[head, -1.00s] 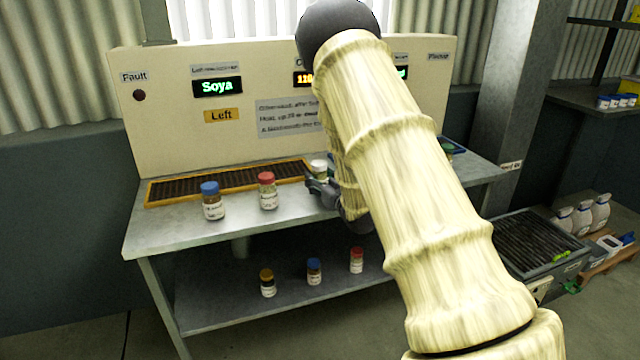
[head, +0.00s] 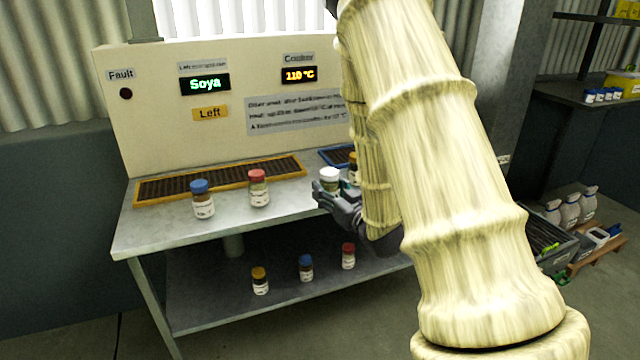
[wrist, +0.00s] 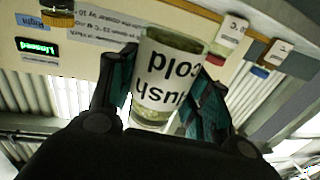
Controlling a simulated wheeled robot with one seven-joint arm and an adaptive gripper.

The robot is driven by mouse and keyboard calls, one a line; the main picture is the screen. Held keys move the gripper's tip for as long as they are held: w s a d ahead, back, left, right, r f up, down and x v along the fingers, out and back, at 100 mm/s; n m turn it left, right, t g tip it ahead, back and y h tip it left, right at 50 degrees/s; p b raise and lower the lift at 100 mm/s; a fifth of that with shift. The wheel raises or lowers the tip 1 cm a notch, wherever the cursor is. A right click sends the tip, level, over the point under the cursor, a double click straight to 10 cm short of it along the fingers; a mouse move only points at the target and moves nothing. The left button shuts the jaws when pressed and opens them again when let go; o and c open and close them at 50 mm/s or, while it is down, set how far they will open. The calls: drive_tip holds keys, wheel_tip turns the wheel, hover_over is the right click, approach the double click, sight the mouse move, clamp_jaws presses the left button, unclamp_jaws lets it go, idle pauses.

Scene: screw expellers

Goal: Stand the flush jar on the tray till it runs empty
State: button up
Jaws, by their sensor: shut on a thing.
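My gripper (head: 338,203) is shut on the flush jar, a small clear jar with a white lid (head: 329,174) in the head view. I hold it roughly upright near the front edge of the bench. In the wrist view the jar (wrist: 166,80) sits between the fingers, with its "Flush cold" label upside down in the picture and greenish-brown contents inside. An orange-rimmed tray (head: 136,197) with a dark grate lies at the back left of the bench. A blue-rimmed tray (head: 325,151) lies at the back, right of it, partly hidden by my arm.
A blue-lidded jar (head: 203,201) and a red-lidded jar (head: 258,189) stand before the orange-rimmed tray. A yellow-lidded jar (head: 353,167) stands close behind my gripper. Several jars stand on the lower shelf. The panel (head: 165,140) reads Soya, Left and 110 °C.

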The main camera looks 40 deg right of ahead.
drive_tip(key=shift+s+a, duration=0.1)
drive_tip(key=shift+s, duration=0.25)
drive_tip(key=a+f+p, duration=0.3)
drive_tip(key=a, duration=0.7)
drive_tip(key=s+a+f+p, duration=0.1)
drive_tip(key=a+f+p, duration=0.2)
drive_tip(key=a, duration=0.6)
drive_tip(key=a+f+n+y+p, duration=0.1)
drive_tip(key=a+f+p, duration=0.2)
drive_tip(key=a, duration=0.7)
drive_tip(key=shift+s+a+p, duration=0.15)
drive_tip(key=shift+a+p, duration=0.2)
drive_tip(key=shift+p, duration=0.75)
